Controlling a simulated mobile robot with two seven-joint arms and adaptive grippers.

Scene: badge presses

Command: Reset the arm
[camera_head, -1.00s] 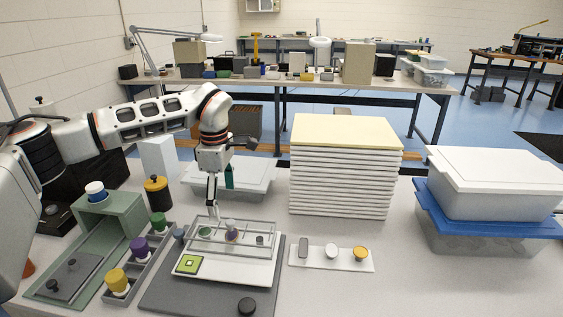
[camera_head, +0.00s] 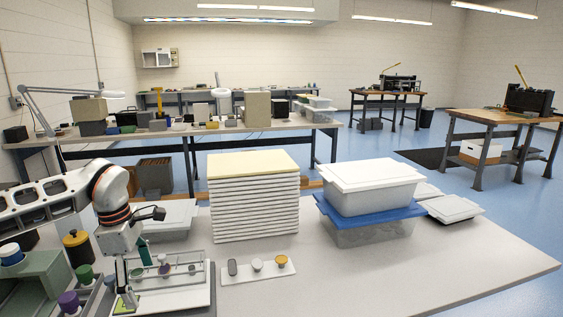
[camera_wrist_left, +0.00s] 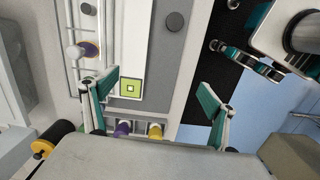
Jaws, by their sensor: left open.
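My left gripper (camera_head: 128,278) points down over the white tray (camera_head: 180,301) on the press area at the lower left of the head view. In the left wrist view its two teal-padded fingers (camera_wrist_left: 158,92) are wide apart with nothing between them. A green square piece (camera_wrist_left: 131,88) lies on the tray beneath; it also shows in the head view (camera_head: 124,304), partly hidden by the gripper. At the upper right of the wrist view is a white and teal part (camera_wrist_left: 250,58) that looks like my right gripper; its jaw state is unclear.
A tall stack of white sheets (camera_head: 253,205), a small strip with several round parts (camera_head: 257,271) and lidded bins (camera_head: 368,195) stand on the table. Green and purple knobs (camera_head: 69,301) stand at the left. The table's right front is clear.

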